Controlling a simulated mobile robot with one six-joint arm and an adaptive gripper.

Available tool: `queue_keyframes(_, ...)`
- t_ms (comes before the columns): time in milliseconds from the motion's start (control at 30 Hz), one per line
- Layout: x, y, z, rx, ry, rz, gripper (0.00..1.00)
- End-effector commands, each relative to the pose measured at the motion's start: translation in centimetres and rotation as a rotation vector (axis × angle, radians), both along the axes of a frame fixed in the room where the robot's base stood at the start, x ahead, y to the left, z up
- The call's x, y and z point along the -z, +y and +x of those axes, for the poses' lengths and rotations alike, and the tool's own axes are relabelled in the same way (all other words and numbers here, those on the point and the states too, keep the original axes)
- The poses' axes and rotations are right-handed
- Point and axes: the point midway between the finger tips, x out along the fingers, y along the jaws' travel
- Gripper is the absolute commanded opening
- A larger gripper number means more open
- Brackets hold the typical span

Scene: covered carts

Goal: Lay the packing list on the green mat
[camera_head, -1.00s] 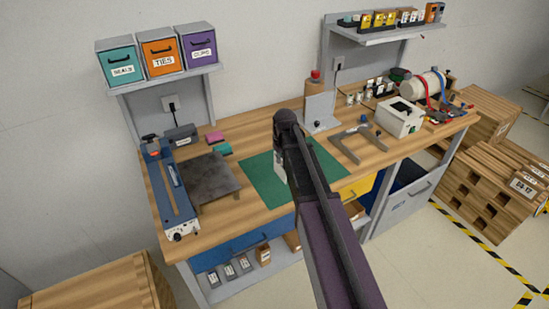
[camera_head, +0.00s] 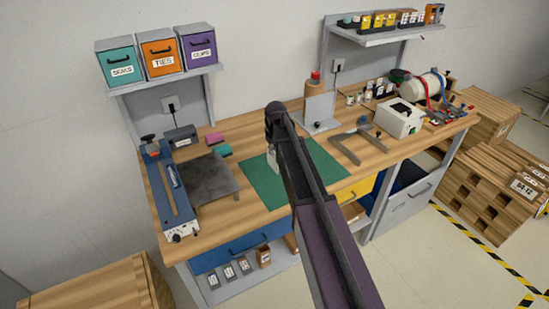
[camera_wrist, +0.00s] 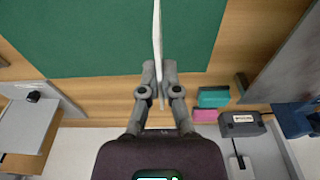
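The packing list is a thin white sheet (camera_wrist: 157,35), seen almost edge-on in the wrist view. My gripper (camera_wrist: 159,68) is closed on it, with one finger on each side. The sheet stands out past the fingertips over the green mat (camera_wrist: 95,35). In the head view a small pale part of the packing list (camera_head: 272,160) shows left of my arm, upright above the green mat (camera_head: 265,186). I cannot tell whether its lower edge touches the mat. My gripper's fingers are mostly hidden behind my arm there.
A dark plate (camera_head: 208,178) and a blue sealer (camera_head: 172,195) stand left of the mat. Pink and teal blocks (camera_head: 219,144) lie behind the plate. A grey clamp frame (camera_head: 352,142) and a white printer (camera_head: 400,119) are to the right. The visible mat is otherwise bare.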

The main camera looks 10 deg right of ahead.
Motion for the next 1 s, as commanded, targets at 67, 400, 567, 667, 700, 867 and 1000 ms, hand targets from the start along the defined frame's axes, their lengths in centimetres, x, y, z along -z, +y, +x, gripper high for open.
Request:
queue_keyframes(67, 1.1, 0.0, -0.1, 0.0, 0.0, 0.0, 0.0)
queue_keyframes(400, 3.4, 0.0, -0.1, -0.001, 0.0, 0.0, 0.0)
queue_keyframes(567, 3.5, 0.1, -0.1, -0.001, 0.0, 0.0, 0.0)
queue_keyframes(667, 3.5, 0.1, -0.1, -0.001, 0.0, 0.0, 0.0)
queue_keyframes(700, 3.5, 0.1, -0.1, -0.001, 0.0, 0.0, 0.0)
queue_keyframes(867, 3.6, 0.1, -0.1, -0.002, 0.0, 0.0, 0.0)
queue_keyframes(1000, 4.0, 0.1, -0.1, -0.002, 0.0, 0.0, 0.0)
